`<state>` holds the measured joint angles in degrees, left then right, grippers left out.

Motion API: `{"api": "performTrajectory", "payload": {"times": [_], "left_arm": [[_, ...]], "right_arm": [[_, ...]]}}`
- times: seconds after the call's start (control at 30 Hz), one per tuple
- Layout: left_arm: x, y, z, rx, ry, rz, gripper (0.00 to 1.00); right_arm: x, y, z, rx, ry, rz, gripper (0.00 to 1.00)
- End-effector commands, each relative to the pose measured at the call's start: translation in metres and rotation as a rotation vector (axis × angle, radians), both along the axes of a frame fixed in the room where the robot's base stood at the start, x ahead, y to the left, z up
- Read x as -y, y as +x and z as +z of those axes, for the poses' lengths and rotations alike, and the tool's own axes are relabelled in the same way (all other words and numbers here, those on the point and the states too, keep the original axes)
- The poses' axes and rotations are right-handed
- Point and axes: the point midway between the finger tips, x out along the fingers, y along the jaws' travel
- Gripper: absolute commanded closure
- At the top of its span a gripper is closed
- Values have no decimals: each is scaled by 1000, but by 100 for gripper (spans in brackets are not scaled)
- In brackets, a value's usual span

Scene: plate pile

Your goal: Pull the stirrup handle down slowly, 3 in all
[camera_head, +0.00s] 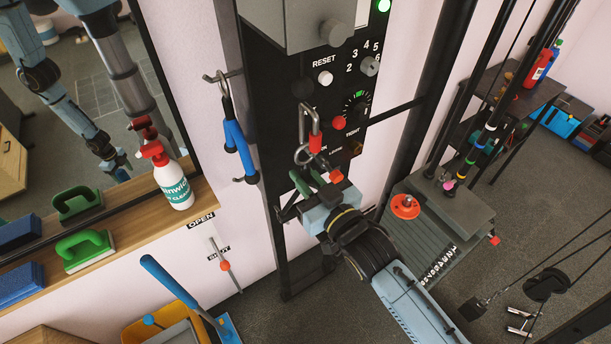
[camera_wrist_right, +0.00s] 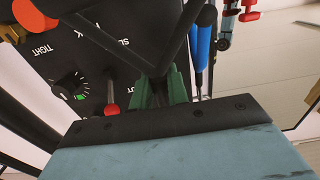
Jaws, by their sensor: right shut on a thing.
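My right gripper (camera_head: 314,188), with green finger pads, is in front of the lower part of the black control panel. It is shut on a dark metal piece that appears to be the stirrup handle (camera_head: 303,155), below a steel snap hook (camera_head: 309,120) with a red part. In the right wrist view the green fingers (camera_wrist_right: 158,88) close around the point where dark bars of the handle (camera_wrist_right: 172,45) meet in a V. The handle's grip is largely hidden by my gripper. My left gripper is not in view.
The black panel (camera_head: 292,75) has a RESET button (camera_head: 325,78), a numbered knob and a dial. A blue-handled item (camera_head: 238,148) hangs on a hook at left. A spray bottle (camera_head: 171,178) stands on the wooden shelf. A bench with a red disc (camera_head: 405,207) is at right.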

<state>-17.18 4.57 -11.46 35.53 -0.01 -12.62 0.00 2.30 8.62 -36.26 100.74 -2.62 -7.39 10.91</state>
Motion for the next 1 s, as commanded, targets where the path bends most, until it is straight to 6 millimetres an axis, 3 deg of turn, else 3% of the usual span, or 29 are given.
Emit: {"api": "performTrajectory", "payload": {"times": [0.03,0.27,0.63,1.0], "left_arm": [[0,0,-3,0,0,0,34],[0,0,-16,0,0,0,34],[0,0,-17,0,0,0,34],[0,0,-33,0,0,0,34]], "right_arm": [[1,-1,-10,-14,-9,-1,100],[1,-1,-29,-14,-9,-1,100],[1,-1,-31,-14,-9,-1,100],[1,-1,-54,-13,-8,-1,100]]}}
